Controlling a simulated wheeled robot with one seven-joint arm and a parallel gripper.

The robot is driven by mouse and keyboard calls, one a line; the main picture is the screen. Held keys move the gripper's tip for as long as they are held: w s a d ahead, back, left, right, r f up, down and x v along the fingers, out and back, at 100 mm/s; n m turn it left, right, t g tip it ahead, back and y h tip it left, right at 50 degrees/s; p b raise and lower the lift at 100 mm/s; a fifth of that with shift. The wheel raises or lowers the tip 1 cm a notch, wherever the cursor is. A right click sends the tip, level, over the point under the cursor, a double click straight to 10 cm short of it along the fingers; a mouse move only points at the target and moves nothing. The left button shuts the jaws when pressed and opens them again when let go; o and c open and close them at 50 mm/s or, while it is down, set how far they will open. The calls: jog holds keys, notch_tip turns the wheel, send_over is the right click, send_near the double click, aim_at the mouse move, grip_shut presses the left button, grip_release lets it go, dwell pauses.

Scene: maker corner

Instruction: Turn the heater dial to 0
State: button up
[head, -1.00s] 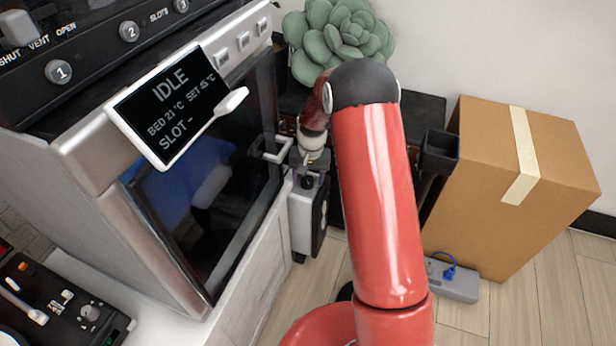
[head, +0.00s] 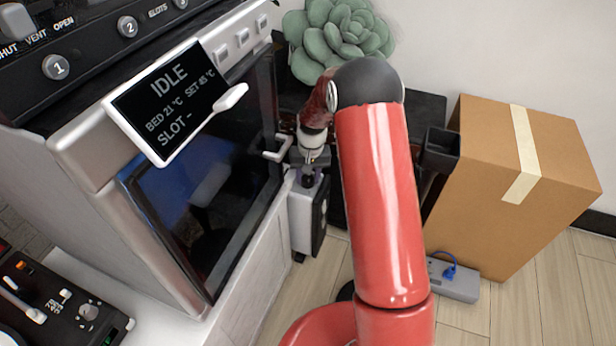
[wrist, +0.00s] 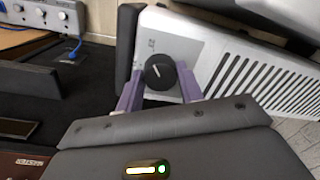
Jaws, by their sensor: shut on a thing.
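The heater is a white and dark box on the floor; its side shows in the head view (head: 303,218) and its top panel and slotted vent in the wrist view (wrist: 245,75). Its round black dial (wrist: 160,71) has a white pointer line slanting up in the wrist view; the marks around it are too small to read. My gripper (wrist: 159,85) is shut on the dial, one purple finger on each side. In the head view my gripper (head: 309,168) is on top of the heater, over the dial (head: 309,181).
A silver oven-like machine (head: 205,190) with an IDLE screen (head: 170,100) and handle stands close left of the heater. A cardboard box (head: 530,180), a grey power strip (head: 453,280) and a succulent (head: 340,40) are to the right and behind. Open floor lies in front.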

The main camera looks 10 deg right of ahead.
aim_at(306, 177)
jog(key=n+b, duration=0.1)
jog(key=n, duration=1.1)
jog(key=shift+w+r+n, duration=0.1)
jog(key=shift+n, duration=0.2)
jog(key=n, duration=0.3)
jog(key=n+p, duration=0.1)
jog(key=n, duration=0.2)
jog(key=shift+g+h+p, duration=0.3)
jog(key=n, duration=0.5)
jog(key=shift+a+n, duration=0.1)
jog(key=shift+n, duration=0.3)
jog(key=o, duration=1)
jog(key=shift+w+a+r, duration=0.1)
jog(key=shift+r, duration=1.85)
jog(key=shift+w+r, duration=0.1)
jog(key=shift+r, duration=1.8)
